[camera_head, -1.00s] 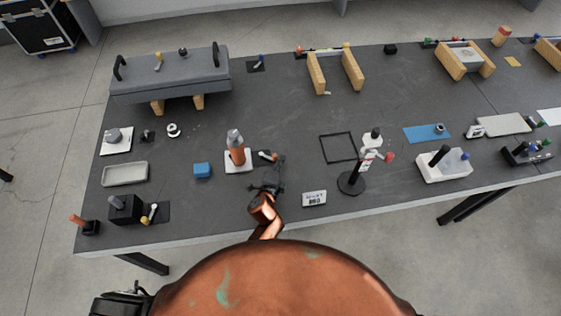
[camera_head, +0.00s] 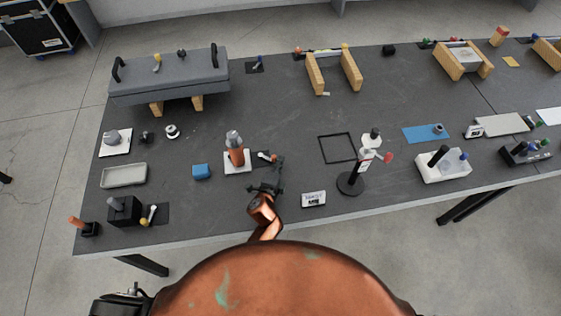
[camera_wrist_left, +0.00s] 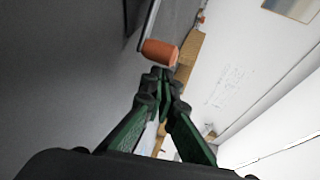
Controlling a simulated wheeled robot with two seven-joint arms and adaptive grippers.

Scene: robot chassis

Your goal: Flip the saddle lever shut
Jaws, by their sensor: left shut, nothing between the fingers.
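I cannot tell whether the fingertips touch the grip. My right gripper is not in view.
A small label stand (camera_head: 313,199) and a black-based stand (camera_head: 350,184) are to the right. A square black frame (camera_head: 338,148) lies flat on the table. Bare table lies behind the fixture.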

